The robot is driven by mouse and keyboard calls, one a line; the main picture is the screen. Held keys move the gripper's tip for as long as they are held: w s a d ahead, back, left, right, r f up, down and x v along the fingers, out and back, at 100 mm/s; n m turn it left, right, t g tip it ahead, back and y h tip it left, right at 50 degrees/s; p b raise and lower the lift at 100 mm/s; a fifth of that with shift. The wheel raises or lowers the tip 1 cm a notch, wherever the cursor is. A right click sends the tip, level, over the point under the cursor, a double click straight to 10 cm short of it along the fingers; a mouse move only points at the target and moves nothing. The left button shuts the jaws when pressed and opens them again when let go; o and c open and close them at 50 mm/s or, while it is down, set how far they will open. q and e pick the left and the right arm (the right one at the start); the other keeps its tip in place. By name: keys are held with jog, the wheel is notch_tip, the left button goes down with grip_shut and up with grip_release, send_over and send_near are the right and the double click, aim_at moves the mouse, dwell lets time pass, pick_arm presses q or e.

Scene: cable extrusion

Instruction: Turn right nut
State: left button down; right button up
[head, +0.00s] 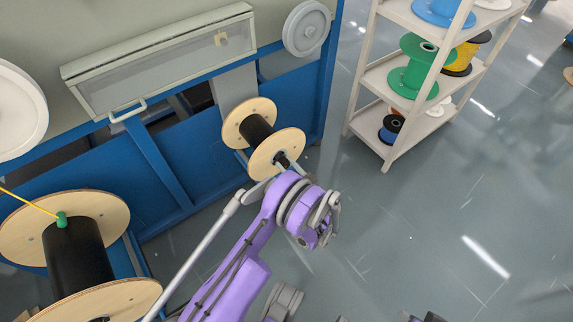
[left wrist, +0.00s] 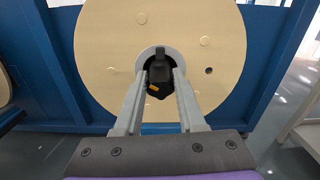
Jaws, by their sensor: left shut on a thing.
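The right nut (left wrist: 158,90) is a black piece with a small orange mark, at the centre of the right spool's wooden flange (left wrist: 105,60). In the head view this spool's flange (head: 268,152) is mounted low on the blue machine, and the nut (head: 282,160) is a small dark piece at its centre. My left gripper (left wrist: 160,80) has its two grey fingers on either side of the nut and is shut on it. In the head view my left gripper (head: 281,167) is mostly hidden behind its purple wrist. My right gripper does not show.
A larger wooden spool (head: 75,225) with a black core and yellow strand stands at the left. A shelf rack (head: 395,150) with coloured spools stands at the right. The blue frame (head: 165,175) is behind the spools. The grey floor (head: 420,220) at the right is clear.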

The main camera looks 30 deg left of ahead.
pick_arm(q)
jog(key=c, duration=0.5)
grip_release()
jog(key=shift+d, duration=0.1)
jog(key=p+v, duration=0.2)
jog(key=v, duration=0.8)
jog(key=shift+s+d, duration=0.15)
jog(key=shift+d, duration=0.15)
